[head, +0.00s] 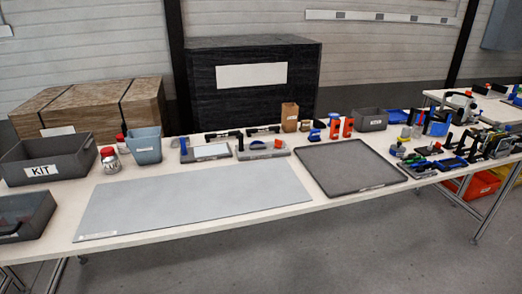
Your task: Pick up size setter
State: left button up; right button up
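I cannot tell for sure which item is the size setter; the tools are small in the head view. A grey fixture (262,149) with a blue part and a red knob stands behind the mat. Left of it is a flat fixture with a pale plate (211,151). Two upright red pieces (335,129) stand near the back edge. Several small tools with blue and black parts (428,151) crowd the table's right end. Neither of my grippers shows in this view.
A bare grey mat (190,200) and an empty dark tray (350,166) lie on the long table. A KIT bin (41,170), red-capped jar (109,160) and blue-grey bin (144,146) stand left. A grey bin (370,120) is at the back.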

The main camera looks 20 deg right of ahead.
aim_at(256, 149)
jog(key=i+l, duration=0.9)
